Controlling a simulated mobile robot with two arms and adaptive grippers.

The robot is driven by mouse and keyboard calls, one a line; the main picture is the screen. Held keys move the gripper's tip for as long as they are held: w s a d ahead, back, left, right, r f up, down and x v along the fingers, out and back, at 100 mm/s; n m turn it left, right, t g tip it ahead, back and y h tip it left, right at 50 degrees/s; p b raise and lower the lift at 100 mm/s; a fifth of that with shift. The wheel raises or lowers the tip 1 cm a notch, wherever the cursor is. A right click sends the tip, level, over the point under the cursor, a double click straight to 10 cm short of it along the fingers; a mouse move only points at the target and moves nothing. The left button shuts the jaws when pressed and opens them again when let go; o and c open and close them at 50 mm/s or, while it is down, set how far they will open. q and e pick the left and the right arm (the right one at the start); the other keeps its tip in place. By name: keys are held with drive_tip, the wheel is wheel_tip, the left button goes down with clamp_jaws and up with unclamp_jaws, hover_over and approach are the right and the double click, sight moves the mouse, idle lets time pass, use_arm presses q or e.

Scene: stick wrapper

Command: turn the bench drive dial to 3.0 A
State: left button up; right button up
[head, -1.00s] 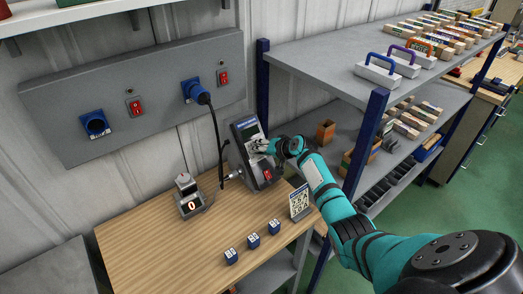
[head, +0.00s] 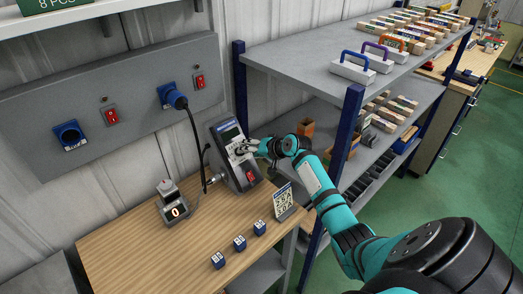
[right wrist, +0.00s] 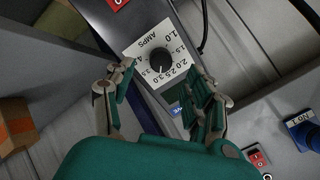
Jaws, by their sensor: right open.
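The bench drive (head: 226,168) is a grey-black sloped box standing at the back of the wooden bench. The knob's pointer seems to lie on the 2.5 to 3.0 side, but the exact mark is too small to tell. My right gripper (head: 243,148) is at the drive's face; in the right wrist view its open fingers (right wrist: 160,78) stand on either side below the knob, holding nothing. My left gripper is not in view.
A small device with a lit 0 (head: 175,210) stands left of the drive. Several blue blocks (head: 239,243) and a printed card (head: 284,198) are on the wooden bench (head: 135,255). A cable runs from a blue wall plug (head: 172,97). Grey shelving (head: 300,65) stands right.

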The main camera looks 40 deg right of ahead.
drive_tip(key=a+v, duration=0.1)
drive_tip(key=v, duration=0.5)
drive_tip(key=shift+s+d+r, duration=0.25)
drive_tip(key=shift+s+d, duration=0.1)
drive_tip(key=shift+d, duration=0.15)
